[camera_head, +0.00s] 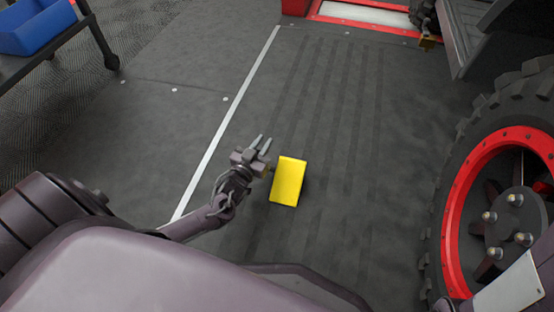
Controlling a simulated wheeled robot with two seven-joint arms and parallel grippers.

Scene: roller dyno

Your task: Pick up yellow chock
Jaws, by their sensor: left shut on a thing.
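The yellow chock (288,181) is a bright block near the middle of the head view, over the dark floor. My left gripper (262,145) is at its left side, with the arm coming in from the lower left. The gripper is shut on the chock at its left edge; the exact contact is small and partly hidden. I cannot tell whether the chock touches the floor. My right gripper is not in view.
A large tyre with a red rim (459,210) stands at the right. A white line (235,105) crosses the floor. A cart with a blue bin (38,30) is at the upper left. A red-framed platform (362,14) is at the top. Floor around the chock is clear.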

